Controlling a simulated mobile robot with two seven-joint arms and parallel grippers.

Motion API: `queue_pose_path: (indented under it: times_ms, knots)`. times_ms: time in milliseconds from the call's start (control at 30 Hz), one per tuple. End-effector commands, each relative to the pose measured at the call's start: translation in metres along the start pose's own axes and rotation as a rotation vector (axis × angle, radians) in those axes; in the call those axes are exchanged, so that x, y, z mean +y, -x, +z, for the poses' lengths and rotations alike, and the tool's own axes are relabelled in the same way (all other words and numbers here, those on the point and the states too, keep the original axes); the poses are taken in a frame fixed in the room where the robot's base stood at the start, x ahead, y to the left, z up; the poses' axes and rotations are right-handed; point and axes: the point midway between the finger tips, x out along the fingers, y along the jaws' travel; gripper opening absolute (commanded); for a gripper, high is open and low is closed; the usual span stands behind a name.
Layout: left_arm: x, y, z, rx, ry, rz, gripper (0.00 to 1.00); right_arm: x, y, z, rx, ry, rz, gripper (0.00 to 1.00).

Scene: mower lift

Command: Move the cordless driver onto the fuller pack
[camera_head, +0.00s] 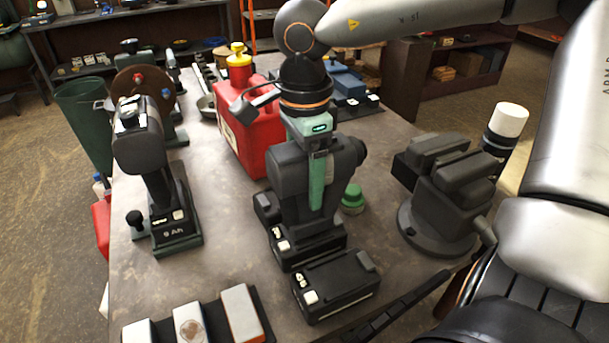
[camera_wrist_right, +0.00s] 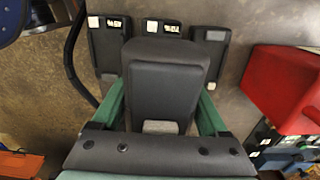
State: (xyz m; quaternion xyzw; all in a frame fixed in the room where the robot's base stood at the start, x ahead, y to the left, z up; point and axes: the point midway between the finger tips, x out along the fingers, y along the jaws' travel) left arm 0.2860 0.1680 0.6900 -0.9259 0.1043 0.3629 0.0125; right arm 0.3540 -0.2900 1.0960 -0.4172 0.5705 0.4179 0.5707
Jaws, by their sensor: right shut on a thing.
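My right gripper (camera_head: 318,185) comes down from the top over the middle of the workbench. Its green fingers are shut on the dark grey cordless driver (camera_head: 288,165). The driver is upright; its body also fills the middle of the right wrist view (camera_wrist_right: 163,85). Below it is a dark battery pack (camera_head: 308,248) with white marks; I cannot tell whether the driver touches it. Another dark pack (camera_head: 335,285) lies in front and to the right. Packs also show beyond the driver in the wrist view (camera_wrist_right: 108,45). Which pack is fuller is unclear. My left gripper is out of view.
A second driver-like tool (camera_head: 140,150) stands left on a base marked 9 Ah. A red canister (camera_head: 250,135) stands close behind my gripper. A grey vise (camera_head: 445,200) is at right. Light blocks (camera_head: 240,310) lie at the front. Bare bench (camera_head: 225,205) shows left of the packs.

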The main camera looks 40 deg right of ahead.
Motion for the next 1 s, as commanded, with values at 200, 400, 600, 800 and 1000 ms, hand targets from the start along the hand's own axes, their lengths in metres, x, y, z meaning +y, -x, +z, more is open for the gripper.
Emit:
queue_pose_path:
  times_ms: [200, 400, 600, 800, 1000]
  knots:
    - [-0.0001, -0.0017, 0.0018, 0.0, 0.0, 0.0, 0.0, -0.001, -0.0008, 0.0005, -0.002, 0.0, -0.005, 0.0]
    - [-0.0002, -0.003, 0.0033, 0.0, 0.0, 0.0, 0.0, -0.001, -0.0028, 0.0006, -0.002, 0.0, -0.005, 0.0]
    - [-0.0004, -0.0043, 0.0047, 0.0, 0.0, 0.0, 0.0, -0.0009, -0.0048, 0.0006, -0.002, 0.0, -0.005, 0.0]
    - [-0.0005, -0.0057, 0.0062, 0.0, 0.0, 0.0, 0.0, -0.0009, -0.0068, 0.0006, -0.002, 0.0, -0.005, 0.0]
    - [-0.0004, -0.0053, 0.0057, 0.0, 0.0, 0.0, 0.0, -0.0011, -0.0059, 0.0006, -0.002, 0.0, -0.006, 0.0]
